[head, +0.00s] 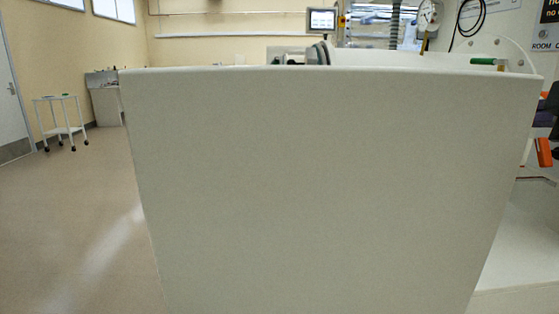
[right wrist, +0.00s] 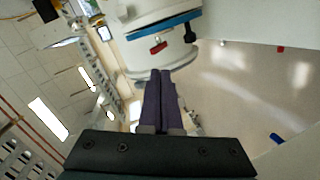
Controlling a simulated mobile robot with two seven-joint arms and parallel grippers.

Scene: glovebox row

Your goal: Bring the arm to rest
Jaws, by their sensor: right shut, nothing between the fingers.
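My right gripper (right wrist: 161,74) shows in the right wrist view, its two dark purple fingers together and nothing between them. The fingertips point towards a white rounded body (right wrist: 160,42) with a blue band and a small red part. I cannot tell whether they touch it. In the head view neither gripper can be made out, and my left gripper shows in no view.
A large pale panel (head: 330,180) fills most of the head view. Behind its top edge are a small screen (head: 321,21) and a round gauge (head: 428,14). A white trolley (head: 61,122) stands at the left; the floor (head: 70,210) there is clear.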

